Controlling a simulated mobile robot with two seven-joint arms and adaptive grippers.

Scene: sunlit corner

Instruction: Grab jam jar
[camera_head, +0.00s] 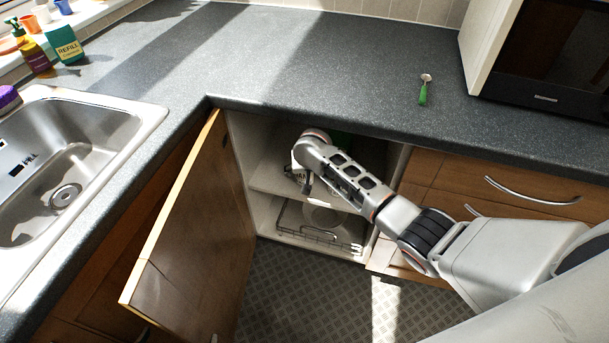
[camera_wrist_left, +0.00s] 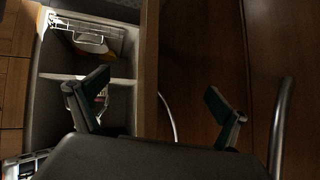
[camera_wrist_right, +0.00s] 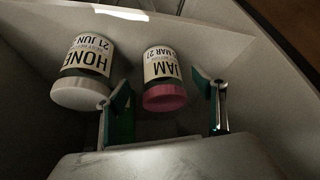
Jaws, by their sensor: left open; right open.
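The jam jar (camera_wrist_right: 163,68) has a pale label and a pink lid, and it appears upside down in the right wrist view. It stands in the open cupboard, beside the honey jar (camera_wrist_right: 85,70) with a white lid. My right gripper (camera_wrist_right: 161,85) is open and faces the jam jar, with the jar between the two fingers in the picture. I cannot tell whether they touch. In the head view my right arm reaches into the cupboard and hides most of the shelf. My left gripper (camera_wrist_left: 158,88) is open and empty near the cupboard door.
The open cupboard door (camera_head: 192,225) swings out left of my right arm. A wire rack (camera_head: 310,232) sits on the lower level below the shelf (camera_head: 275,178). The worktop (camera_head: 300,50) above holds a green-handled spoon (camera_head: 423,92), and a sink (camera_head: 75,160) is at left.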

